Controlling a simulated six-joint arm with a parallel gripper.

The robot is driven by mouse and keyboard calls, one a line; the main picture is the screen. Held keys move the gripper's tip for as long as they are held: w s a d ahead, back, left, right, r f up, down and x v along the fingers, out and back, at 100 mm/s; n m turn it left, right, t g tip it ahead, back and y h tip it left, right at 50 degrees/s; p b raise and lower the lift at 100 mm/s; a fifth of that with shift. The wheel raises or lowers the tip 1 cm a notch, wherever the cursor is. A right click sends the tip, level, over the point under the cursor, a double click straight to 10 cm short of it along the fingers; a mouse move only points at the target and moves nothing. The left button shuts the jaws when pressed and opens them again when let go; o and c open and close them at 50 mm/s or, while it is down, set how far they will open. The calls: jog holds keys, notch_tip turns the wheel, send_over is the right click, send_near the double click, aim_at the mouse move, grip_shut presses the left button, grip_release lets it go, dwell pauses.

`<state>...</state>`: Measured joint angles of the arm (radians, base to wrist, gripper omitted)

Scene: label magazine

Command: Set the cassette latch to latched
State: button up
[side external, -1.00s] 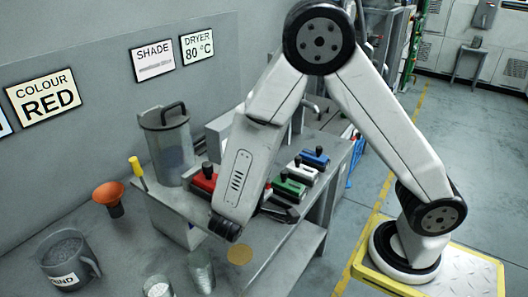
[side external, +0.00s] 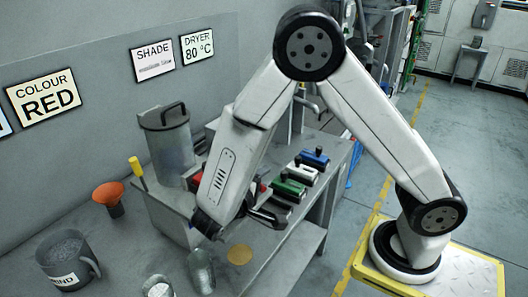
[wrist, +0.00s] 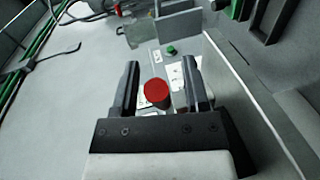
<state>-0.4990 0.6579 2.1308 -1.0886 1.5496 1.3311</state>
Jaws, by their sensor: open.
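In the wrist view, my gripper (wrist: 161,90) is open, with one dark finger on each side of a red round knob (wrist: 157,93). Gaps show between the knob and both fingers. The knob covers part of a pale part with white labels (wrist: 176,76); a small green piece (wrist: 171,50) lies beyond it. I cannot tell for certain whether the red knob is the cassette latch, nor how the latch is set. In the side view, my forearm hides most of the red cassette (side external: 263,186), and my gripper is mostly hidden and hard to make out.
Green (side external: 289,189) and blue (side external: 314,158) cassettes stand to the right of my forearm. A pale wall (wrist: 250,95) runs right of my gripper.

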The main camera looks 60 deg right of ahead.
jog(key=shift+a, duration=0.15)
jog(key=shift+s+a+r, duration=0.1)
jog(key=shift+a+r, duration=0.15)
jog(key=shift+a, duration=1)
jog(key=shift+s+a+r, duration=0.1)
jog(key=shift+a+r, duration=0.1)
jog(key=shift+a, duration=1)
jog(key=shift+a+r, duration=0.25)
jog(key=shift+a, duration=1)
